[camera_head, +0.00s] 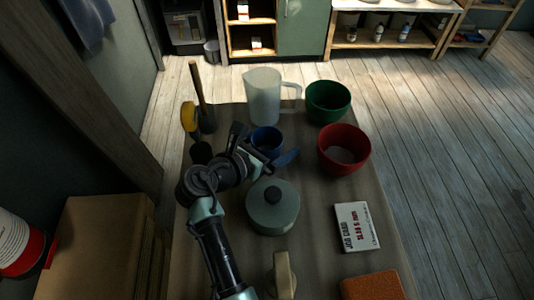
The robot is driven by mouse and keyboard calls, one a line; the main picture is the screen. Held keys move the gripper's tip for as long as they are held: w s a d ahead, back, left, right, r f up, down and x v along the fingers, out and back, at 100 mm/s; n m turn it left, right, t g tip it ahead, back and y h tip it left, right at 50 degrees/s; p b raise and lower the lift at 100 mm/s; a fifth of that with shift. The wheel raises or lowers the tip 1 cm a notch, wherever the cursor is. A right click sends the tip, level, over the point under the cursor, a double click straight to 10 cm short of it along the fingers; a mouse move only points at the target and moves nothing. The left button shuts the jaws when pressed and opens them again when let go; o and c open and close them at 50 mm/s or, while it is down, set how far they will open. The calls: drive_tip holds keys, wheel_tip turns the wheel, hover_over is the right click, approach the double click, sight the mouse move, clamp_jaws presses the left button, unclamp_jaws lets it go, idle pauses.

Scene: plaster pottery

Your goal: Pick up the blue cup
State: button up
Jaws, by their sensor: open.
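A blue cup (267,138) stands on the table in the head view, in front of the white pitcher. Its lower left part is hidden by my wrist. My gripper (266,155) reaches over from the left, at the near side of the cup. My arm comes up from the bottom of the picture. The fingertips are small and dark, and I cannot tell whether they touch the cup. A blue piece (287,158) shows just right of the gripper; I cannot tell what it belongs to.
A white pitcher (263,97), a green bowl (328,101) and a red bowl (343,147) stand behind and right of the cup. A lidded grey-green pot (273,207) stands in front. A white card (356,227) and an orange block (372,287) lie at right.

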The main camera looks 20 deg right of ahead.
drive_tip(key=shift+c, duration=0.2)
drive_tip(key=c, duration=1.3)
drive_tip(key=shift+r, duration=0.1)
